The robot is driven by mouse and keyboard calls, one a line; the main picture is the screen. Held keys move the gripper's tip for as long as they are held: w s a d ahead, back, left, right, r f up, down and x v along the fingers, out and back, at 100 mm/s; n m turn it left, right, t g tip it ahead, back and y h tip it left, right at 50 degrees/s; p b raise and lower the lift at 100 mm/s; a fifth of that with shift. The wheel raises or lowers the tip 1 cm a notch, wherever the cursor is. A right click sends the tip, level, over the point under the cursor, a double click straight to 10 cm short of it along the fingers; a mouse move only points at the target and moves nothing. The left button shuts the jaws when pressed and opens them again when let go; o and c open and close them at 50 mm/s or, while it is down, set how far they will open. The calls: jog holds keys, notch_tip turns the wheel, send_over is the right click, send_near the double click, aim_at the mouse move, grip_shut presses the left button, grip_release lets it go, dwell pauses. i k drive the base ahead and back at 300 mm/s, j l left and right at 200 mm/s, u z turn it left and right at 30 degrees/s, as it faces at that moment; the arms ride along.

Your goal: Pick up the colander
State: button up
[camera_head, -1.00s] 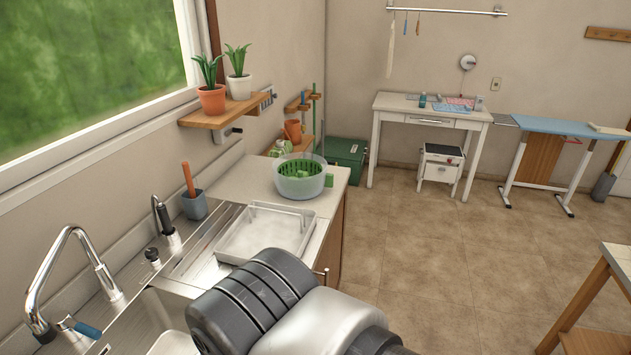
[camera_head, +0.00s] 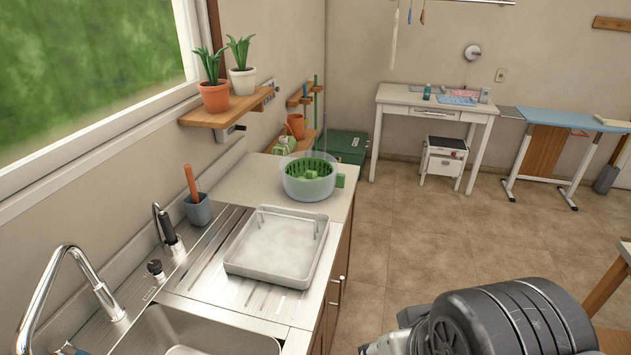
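The colander looks like the green slotted basket (camera_head: 311,171) inside a clear round bowl (camera_head: 309,187) on the counter beyond the sink. Green pieces lie in it, and a green block-like part shows at the bowl's right side. My arm shows at the lower right, well to the right of the counter and apart from the bowl. My gripper's fingers are not visible, so its state does not show.
A white tray (camera_head: 276,247) sits on the drainboard, nearer than the bowl. The sink (camera_head: 190,332), a tall faucet (camera_head: 62,275) and a grey cup (camera_head: 198,209) are at left. A plant shelf (camera_head: 228,108) juts from the wall.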

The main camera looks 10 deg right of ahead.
aim_at(305, 168)
jog(key=i+l, duration=0.1)
jog(key=l, duration=0.25)
jog(key=i+l+u, duration=0.1)
jog(key=i+l, duration=0.2)
jog(key=i+l+u, duration=0.1)
jog(key=i+l, duration=0.15)
jog(key=l, duration=0.15)
jog(key=i+l+u, duration=0.1)
jog(key=i+l, duration=0.2)
jog(key=i+l+u, duration=0.1)
jog(key=i+l, duration=0.15)
jog(key=l, duration=0.2)
jog(key=i+l+u, duration=0.1)
jog(key=l, duration=0.35)
jog(key=i+j+u, duration=0.1)
jog(key=i, duration=0.4)
jog(key=i+j+u, duration=0.15)
jog(key=i, duration=0.35)
